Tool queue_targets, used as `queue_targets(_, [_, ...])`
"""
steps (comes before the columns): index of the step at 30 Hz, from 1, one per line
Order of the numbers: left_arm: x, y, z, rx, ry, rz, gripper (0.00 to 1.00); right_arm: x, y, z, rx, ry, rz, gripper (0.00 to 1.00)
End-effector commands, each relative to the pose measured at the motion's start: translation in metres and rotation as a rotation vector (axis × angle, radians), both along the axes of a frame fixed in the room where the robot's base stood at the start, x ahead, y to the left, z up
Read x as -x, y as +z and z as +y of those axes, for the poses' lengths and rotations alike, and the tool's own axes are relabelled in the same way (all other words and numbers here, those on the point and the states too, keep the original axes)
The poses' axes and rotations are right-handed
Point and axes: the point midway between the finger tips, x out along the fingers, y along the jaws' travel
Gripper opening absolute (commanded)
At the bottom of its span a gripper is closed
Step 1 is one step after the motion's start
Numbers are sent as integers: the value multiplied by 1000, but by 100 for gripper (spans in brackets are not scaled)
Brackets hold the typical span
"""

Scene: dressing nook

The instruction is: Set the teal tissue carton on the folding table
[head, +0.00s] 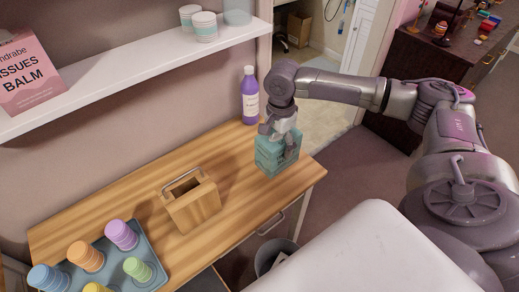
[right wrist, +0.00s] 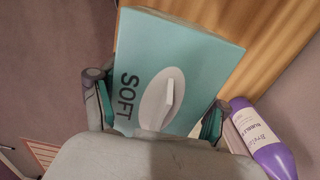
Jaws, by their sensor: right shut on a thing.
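The teal tissue carton (head: 268,157) is at the right end of the wooden folding table (head: 130,197) in the head view. It looks upright and seems to rest on the tabletop or just over it; I cannot tell which. My right gripper (head: 283,140) is shut on the carton from above. In the right wrist view the carton (right wrist: 190,50) sits between the two fingers (right wrist: 158,118), with "SOFT" and a white oval opening showing. The wooden tabletop (right wrist: 275,30) shows beside it. My left gripper is not in view.
A purple bottle (head: 250,95) stands just behind the carton. A wooden box with a handle (head: 193,205) and a blue tray (head: 155,262) of coloured cups occupy the table's middle and left. A white shelf (head: 140,73) hangs above. A grey bin (head: 270,258) stands below the front edge.

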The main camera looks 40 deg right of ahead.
Motion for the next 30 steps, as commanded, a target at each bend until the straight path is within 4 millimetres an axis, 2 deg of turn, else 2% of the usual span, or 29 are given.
queue_targets(3, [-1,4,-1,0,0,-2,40,-25,-15,14,-1,2,-1,30])
queue_targets(9, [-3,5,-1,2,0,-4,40,-51,-33,27,0,0,-1,30])
queue_targets(14, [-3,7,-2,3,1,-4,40,-55,-43,29,2,1,2,30])
queue_targets(21, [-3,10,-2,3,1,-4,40,-55,-74,29,2,2,1,30])
queue_targets(30, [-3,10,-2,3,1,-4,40,-55,-78,29,0,2,-1,30])
